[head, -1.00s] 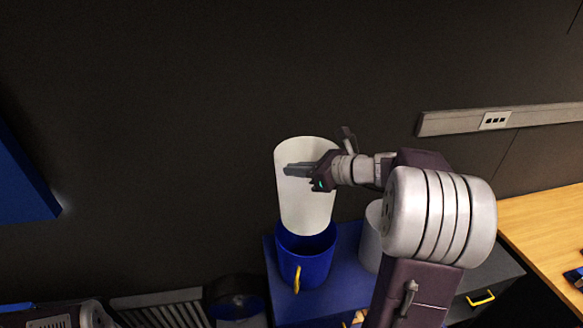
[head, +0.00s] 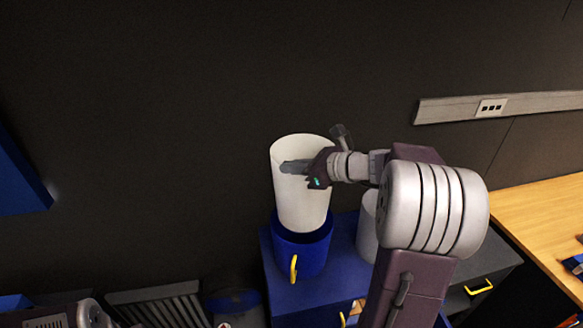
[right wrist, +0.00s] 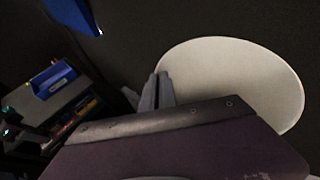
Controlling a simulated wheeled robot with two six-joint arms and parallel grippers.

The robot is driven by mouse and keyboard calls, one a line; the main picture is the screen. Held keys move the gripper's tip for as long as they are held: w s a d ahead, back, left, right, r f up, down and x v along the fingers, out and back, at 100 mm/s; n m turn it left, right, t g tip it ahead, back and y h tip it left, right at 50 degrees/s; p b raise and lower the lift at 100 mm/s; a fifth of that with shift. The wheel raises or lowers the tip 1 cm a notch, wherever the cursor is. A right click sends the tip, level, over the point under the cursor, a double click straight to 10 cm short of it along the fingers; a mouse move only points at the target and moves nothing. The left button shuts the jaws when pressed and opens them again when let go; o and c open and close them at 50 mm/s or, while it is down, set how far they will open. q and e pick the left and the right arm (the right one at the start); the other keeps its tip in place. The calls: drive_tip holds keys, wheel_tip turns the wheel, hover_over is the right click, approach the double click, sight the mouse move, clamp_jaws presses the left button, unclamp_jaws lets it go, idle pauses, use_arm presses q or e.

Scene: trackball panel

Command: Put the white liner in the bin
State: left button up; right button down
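The white liner (head: 301,205) is a tall, roughly upright cup shape in the head view, with its lower end at or just inside the mouth of the blue bin (head: 301,254). The bin has a yellow handle and stands on a blue cabinet top. My right gripper (head: 293,167) is at the liner's upper part, its fingers by the rim; the liner's pale round face (right wrist: 235,85) shows beside the fingers in the right wrist view. The fingers look closed together on the liner's wall, though the contact is partly hidden. My left gripper is not visible.
A second white cylinder (head: 367,228) stands on the blue cabinet (head: 345,262), right of the bin and partly behind my right arm. A wooden worktop (head: 540,225) is at the right. A dark wall stands behind.

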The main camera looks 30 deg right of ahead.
sight(291, 186)
drive_tip(key=shift+w, duration=0.25)
drive_tip(key=shift+s, duration=0.2)
drive_tip(key=shift+s+f+b, duration=0.1)
drive_tip(key=shift+f+b, duration=0.3)
drive_tip(key=shift+w+f+b, duration=0.2)
drive_tip(key=shift+f+b, duration=0.25)
drive_tip(key=shift+f, duration=0.1)
drive_tip(key=shift+s+f+b, duration=0.15)
drive_tip(key=shift+f+b, duration=0.4)
drive_tip(key=shift+f, duration=0.05)
drive_tip(key=shift+f+b, duration=1.25)
drive_tip(key=shift+f, duration=0.2)
drive_tip(key=shift+s, duration=0.15)
drive_tip(key=shift+f, duration=0.1)
